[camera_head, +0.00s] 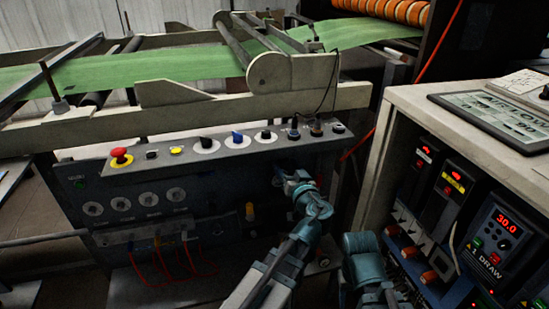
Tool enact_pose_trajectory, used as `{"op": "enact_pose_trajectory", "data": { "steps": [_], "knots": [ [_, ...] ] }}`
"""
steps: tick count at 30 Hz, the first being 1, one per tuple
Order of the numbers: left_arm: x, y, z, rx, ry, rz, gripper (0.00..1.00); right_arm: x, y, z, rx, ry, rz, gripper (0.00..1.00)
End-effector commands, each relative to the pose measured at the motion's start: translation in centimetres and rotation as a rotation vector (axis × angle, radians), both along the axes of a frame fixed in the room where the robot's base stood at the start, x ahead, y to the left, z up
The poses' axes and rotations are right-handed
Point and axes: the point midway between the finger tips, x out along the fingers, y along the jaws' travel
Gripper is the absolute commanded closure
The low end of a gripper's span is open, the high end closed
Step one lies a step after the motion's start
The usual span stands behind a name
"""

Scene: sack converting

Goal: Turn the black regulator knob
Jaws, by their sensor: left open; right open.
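Several knobs sit along the sloped top of the control panel (130,157). Two have black handles on pale discs: one black knob (206,143) left of the blue knob (237,137), and another black knob (266,134) right of it. I cannot tell which, if either, is the regulator knob. My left gripper (295,182) is open in front of the panel's right part, below the row of knobs and apart from them. My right gripper (360,243) is lower and further right, by the cabinet; it is open, its fingers hard to make out. Neither gripper visibly holds anything.
A red mushroom button (121,156) stands at the panel's left end. A pale cabinet (375,170) with a drive display (503,222) reading 30.0 closes off the right side. Green web (150,72) runs over the machine frame behind.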

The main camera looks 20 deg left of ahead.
Motion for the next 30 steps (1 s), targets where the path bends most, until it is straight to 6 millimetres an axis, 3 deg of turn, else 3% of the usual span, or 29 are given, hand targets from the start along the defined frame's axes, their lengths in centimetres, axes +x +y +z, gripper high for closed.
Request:
{"op": "enact_pose_trajectory", "data": {
  "steps": [11,23,30],
  "knots": [
    [0.66,-0.13,0.0,0.0,0.0,-0.001,0.29,-0.02,-0.02,0.0,0.0,0.0,0.0,0.5],
    [0.64,-0.13,-0.01,0.0,0.0,-0.001,0.98,-0.01,-0.01,0.0,0.0,0.0,0.0,0.5],
    [0.64,-0.13,-0.01,0.005,0.004,-0.001,1.0,-0.01,0.0,-0.01,0.0,0.0,0.0,0.5]
  ]
}}
